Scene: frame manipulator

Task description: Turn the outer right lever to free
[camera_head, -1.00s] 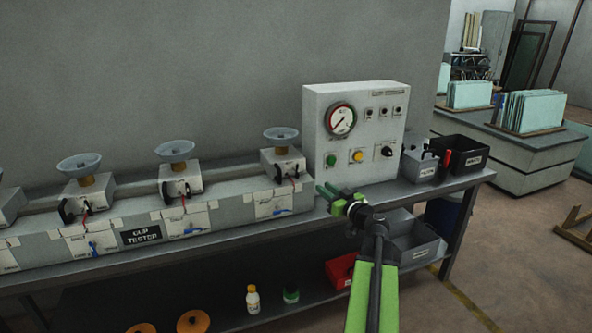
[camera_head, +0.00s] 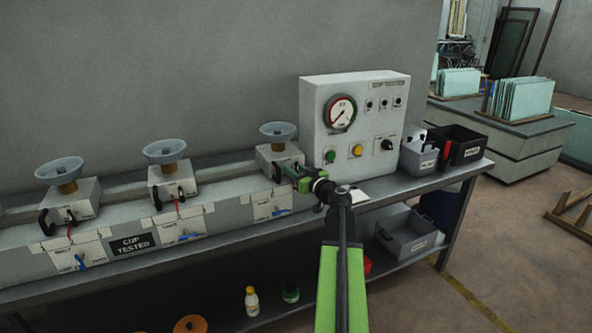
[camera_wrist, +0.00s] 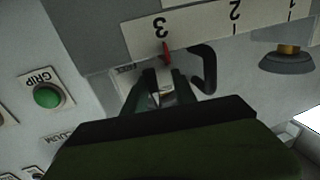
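The rightmost cup station (camera_head: 272,156) has a grey cup on top, at the right end of the long grey bench unit. In the wrist view a lever with a red tip (camera_wrist: 167,50) lies between my gripper's fingers. A dark hooked handle (camera_wrist: 209,68) stands beside it on the right. My gripper (camera_head: 292,170) is at the front of this station and covers its lever in the head view. In the wrist view its fingers (camera_wrist: 158,80) look apart, on either side of the lever. I cannot tell whether they touch it. A small label beside the lever is partly hidden.
The gauge panel (camera_head: 355,115) with buttons stands close to the right of my gripper. Its green button (camera_wrist: 47,96) shows in the wrist view. Bins (camera_head: 420,155) stand at the table's right end.

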